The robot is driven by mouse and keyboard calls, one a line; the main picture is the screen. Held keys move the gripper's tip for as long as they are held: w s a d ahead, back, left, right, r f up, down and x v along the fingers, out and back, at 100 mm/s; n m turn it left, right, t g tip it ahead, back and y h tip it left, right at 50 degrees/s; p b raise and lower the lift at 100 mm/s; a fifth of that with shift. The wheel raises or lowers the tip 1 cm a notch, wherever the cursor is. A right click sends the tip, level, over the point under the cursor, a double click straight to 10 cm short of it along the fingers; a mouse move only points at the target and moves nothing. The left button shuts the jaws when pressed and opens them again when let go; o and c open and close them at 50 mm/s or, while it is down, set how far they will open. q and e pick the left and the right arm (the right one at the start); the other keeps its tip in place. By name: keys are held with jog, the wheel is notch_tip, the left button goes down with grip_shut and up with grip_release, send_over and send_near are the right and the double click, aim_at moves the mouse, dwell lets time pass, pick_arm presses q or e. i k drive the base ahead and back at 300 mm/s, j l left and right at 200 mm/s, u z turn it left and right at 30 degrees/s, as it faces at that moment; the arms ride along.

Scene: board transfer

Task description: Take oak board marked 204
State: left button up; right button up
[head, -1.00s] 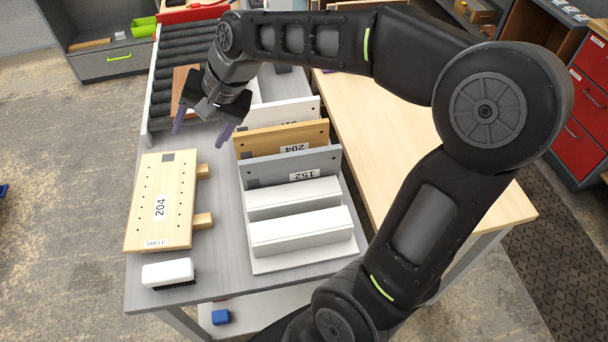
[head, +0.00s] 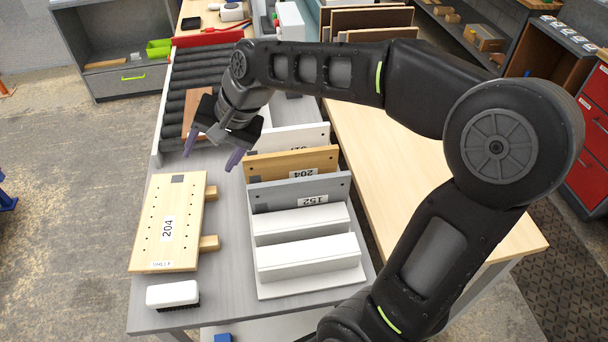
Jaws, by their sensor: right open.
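An oak-coloured board marked 204 (head: 292,164) stands on edge in the rack, between a white board behind it and a grey board marked 152 (head: 300,190) in front. Another light wood board (head: 150,215), also marked 204 and with a small label at its near end, lies flat at the left on two wooden battens, with rows of holes. My right gripper (head: 212,157) is open and empty. In the picture it sits above and left of the rack, beyond the flat board, touching neither. My left gripper is not in view.
The rack's white base (head: 310,287) has empty front slots. A white brush (head: 172,294) lies at the table's near left. A black roller conveyor (head: 192,95) is behind, with a brown board (head: 197,112) on it. A wooden table (head: 400,150) is at the right.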

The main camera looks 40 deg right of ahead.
aim_at(286, 165)
jog(key=k, duration=1)
